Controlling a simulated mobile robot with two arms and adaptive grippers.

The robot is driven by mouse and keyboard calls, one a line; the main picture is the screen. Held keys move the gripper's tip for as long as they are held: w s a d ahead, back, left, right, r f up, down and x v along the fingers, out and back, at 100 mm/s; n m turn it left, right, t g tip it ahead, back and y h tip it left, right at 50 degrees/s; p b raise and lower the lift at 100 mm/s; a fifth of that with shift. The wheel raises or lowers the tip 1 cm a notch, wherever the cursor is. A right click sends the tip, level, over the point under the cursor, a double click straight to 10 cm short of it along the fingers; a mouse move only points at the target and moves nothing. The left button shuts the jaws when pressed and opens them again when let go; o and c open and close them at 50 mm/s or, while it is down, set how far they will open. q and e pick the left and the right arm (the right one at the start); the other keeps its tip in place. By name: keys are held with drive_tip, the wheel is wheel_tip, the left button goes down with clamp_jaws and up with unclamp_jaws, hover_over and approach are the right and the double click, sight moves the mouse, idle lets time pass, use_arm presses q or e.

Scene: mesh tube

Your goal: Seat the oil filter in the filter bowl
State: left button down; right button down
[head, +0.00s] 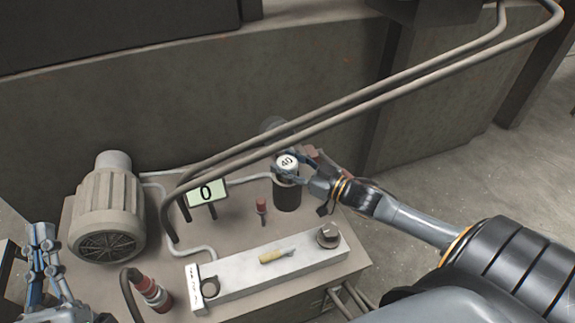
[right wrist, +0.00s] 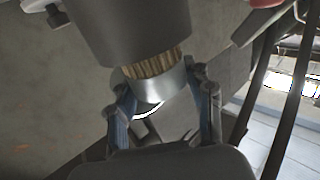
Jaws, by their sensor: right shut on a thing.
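The oil filter (head: 287,162) has a pale cap marked "40". My right gripper (head: 290,168) is shut on its cap end, above the dark cylindrical filter bowl (head: 287,195). In the right wrist view, the filter's tan pleats (right wrist: 156,66) show between the metal cap, held by my right gripper (right wrist: 160,92), and the bowl's rim (right wrist: 135,32). The filter's far end is inside the bowl and hidden. How deep it goes cannot be seen. My left gripper (head: 42,245) is at the lower left, away from the filter; its jaw opening is unclear.
A ribbed motor (head: 107,215) stands at the left of the bench. A green display reading "0" (head: 206,193) and a small red-topped part (head: 261,205) stand left of the bowl. Two pipes (head: 350,95) cross above. A pale block (head: 275,268) lies in front with a yellowish tool (head: 276,256) on it.

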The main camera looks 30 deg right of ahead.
use_arm(q)
drive_tip(key=shift+s+r, duration=0.1)
drive_tip(key=shift+r, duration=0.05)
use_arm(e)
drive_tip(key=c, duration=0.6)
unclamp_jaws()
drive_tip(key=shift+f, duration=0.15)
drive_tip(key=shift+o, duration=0.2)
drive_tip(key=p+v, duration=0.2)
drive_tip(key=v, duration=0.4)
drive_tip(key=shift+s, duration=0.3)
drive_tip(key=p+v, duration=0.2)
drive_tip(key=v, duration=0.3)
use_arm(q)
wheel_tip(320, 180, down, 15)
drive_tip(key=a+g+y, duration=0.2)
drive_tip(key=g+y, duration=0.1)
drive_tip(key=g, duration=0.6)
use_arm(e)
drive_tip(key=a+r+m+g+h, duration=0.1)
drive_tip(key=a+r+h, duration=0.1)
drive_tip(key=a, duration=0.8)
drive_tip(key=a+r+g+h, duration=0.2)
drive_tip(key=a+r, duration=0.2)
drive_tip(key=a, duration=0.7)
drive_tip(key=shift+s+a+r+m, duration=0.15)
drive_tip(key=shift+a+r+m, duration=0.05)
drive_tip(key=shift+m, duration=0.2)
